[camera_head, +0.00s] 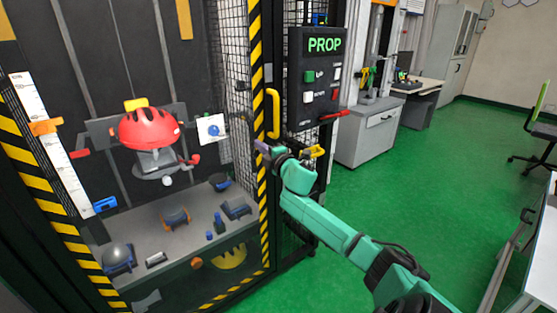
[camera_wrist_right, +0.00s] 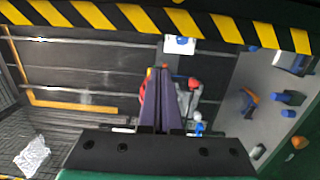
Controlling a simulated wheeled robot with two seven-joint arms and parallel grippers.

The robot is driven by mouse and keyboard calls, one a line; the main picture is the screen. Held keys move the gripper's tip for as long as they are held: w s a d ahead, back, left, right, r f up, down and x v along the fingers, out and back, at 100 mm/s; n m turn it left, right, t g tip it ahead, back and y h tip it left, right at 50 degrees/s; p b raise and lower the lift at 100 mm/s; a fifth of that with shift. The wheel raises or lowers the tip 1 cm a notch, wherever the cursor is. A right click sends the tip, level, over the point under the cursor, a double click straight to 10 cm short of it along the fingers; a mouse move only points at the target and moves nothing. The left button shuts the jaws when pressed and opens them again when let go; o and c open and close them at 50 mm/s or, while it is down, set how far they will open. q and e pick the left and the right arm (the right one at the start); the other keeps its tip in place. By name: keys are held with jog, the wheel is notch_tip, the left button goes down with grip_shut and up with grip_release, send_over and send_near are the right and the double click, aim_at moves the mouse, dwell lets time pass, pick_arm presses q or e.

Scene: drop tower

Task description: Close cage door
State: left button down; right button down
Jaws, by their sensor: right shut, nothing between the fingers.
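The cage door's black-and-yellow striped edge (camera_head: 258,110) stands upright in the head view, with a yellow handle (camera_head: 273,113) beside it. The striped edge crosses the top of the right wrist view (camera_wrist_right: 190,22). I cannot tell whether the door is ajar or flush. My right gripper (camera_head: 262,147) is shut and empty, at the striped edge below and left of the handle. Its dark fingers (camera_wrist_right: 160,88) are together in the right wrist view, in front of the cage interior; contact with the door is unclear. My left gripper is not in view.
Inside the cage a red helmet (camera_head: 150,128) hangs above a grey base (camera_head: 190,245) with several small parts. A PROP control box (camera_head: 318,75) is mounted right of the handle. Green floor (camera_head: 400,180) is open on the right; a grey cabinet (camera_head: 368,135) stands behind.

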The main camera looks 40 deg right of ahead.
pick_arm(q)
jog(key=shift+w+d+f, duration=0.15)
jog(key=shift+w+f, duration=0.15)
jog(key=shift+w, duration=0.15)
pick_arm(e)
jog(key=s, duration=0.7)
jog(key=shift+s+a+f, duration=0.3)
jog(key=shift+s+a, duration=0.05)
jog(key=shift+a, duration=0.1)
